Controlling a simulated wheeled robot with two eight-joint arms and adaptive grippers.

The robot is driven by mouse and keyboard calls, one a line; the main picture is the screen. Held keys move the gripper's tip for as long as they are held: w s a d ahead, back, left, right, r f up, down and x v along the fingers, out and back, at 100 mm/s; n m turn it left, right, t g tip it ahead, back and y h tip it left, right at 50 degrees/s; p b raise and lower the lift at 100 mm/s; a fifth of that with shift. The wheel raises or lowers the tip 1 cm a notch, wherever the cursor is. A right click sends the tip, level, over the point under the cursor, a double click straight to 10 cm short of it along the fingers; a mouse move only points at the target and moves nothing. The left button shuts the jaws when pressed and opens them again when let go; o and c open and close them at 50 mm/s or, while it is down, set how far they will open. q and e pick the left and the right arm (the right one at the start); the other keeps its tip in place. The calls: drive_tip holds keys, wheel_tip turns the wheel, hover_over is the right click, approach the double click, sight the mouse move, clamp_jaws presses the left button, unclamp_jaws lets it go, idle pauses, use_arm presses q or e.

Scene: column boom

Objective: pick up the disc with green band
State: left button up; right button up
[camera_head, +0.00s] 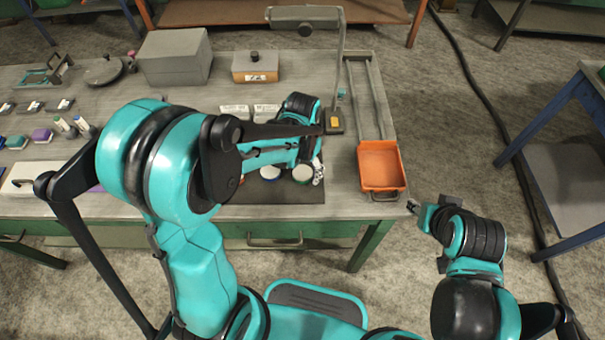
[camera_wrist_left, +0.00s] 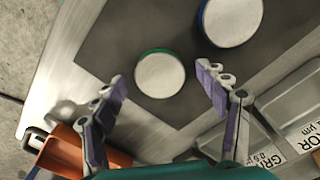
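The disc with the green band (camera_wrist_left: 160,75) lies flat on a dark mat (camera_wrist_left: 115,45). In the left wrist view its top is pale and a green edge shows at its far side. In the head view the disc (camera_head: 303,174) is beside my left gripper (camera_head: 318,172), partly hidden by it. My left gripper (camera_wrist_left: 165,95) is open and empty, with its two fingers spread to either side of the disc and apart from it. A disc with a blue band (camera_wrist_left: 231,20) lies close by on the mat. My right gripper (camera_head: 412,206) is off the table's front right corner, too small to judge.
An orange bin (camera_head: 381,168) stands at the table's right edge. A lamp-like stand (camera_head: 335,122) rises behind my left gripper. Two labelled grey trays (camera_head: 250,110) lie behind the mat. A grey box (camera_head: 174,57) and a wooden-sided box (camera_head: 255,67) are farther back.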

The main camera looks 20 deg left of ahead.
use_arm(q)
drive_tip(key=c, duration=1.3)
drive_tip(key=shift+r, duration=0.1)
